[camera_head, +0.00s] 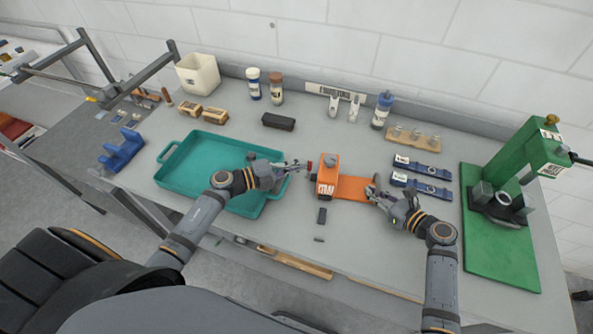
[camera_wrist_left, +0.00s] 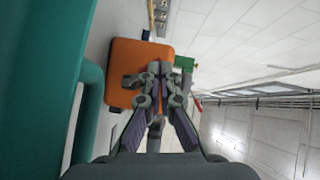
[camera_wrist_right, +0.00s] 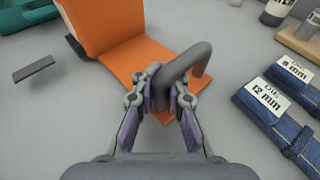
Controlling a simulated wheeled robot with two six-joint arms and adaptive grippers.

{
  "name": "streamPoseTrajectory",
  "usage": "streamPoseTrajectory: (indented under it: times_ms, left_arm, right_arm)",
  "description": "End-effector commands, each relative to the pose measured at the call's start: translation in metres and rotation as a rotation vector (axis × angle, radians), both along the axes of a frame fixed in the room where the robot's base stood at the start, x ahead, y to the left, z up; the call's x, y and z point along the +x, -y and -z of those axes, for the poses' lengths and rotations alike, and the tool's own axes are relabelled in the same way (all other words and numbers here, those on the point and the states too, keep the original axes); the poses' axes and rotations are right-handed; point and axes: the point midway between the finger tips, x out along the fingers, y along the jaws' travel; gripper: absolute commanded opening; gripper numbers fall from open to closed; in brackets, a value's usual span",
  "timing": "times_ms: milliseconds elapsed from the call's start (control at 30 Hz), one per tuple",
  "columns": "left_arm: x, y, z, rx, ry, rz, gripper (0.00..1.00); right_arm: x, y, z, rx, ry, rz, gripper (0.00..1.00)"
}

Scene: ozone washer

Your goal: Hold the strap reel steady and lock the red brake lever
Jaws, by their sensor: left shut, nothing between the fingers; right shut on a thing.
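The orange strap reel (camera_head: 327,180) stands mid-table, with its flat orange strap (camera_head: 353,189) running right to a grey hook (camera_wrist_right: 186,72). My right gripper (camera_head: 373,192) is shut on the grey hook at the strap's end. The fingers partly hide the hook's base.
A teal tray (camera_head: 170,178) lies left, under my left arm. Blue labelled straps (camera_head: 424,168) lie right, before a green press (camera_head: 500,230). A dark block (camera_head: 322,215) lies in front of the reel. Bottles and brushes line the back.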

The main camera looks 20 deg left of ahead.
Motion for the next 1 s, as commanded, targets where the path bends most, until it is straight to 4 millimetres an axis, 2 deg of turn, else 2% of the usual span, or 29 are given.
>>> streamPoseTrajectory:
  times_ms: [567, 700, 1000]
  left_arm:
    - [0.0, -0.002, 0.0, 0.001, 0.0, 0.0, 0.0]
    - [-0.011, -0.016, -0.006, 0.007, -0.003, 0.003, 0.0]
    - [-0.054, -0.073, -0.031, 0.01, -0.007, 0.006, 0.0]
  right_arm:
    - [0.0, 0.0, -0.001, 0.001, 0.001, 0.0, 0.0]
    - [0.0, 0.0, -0.001, 0.001, 0.001, 0.0, 0.0]
    - [0.0, 0.0, 0.0, 0.001, 0.001, 0.0, 0.0]
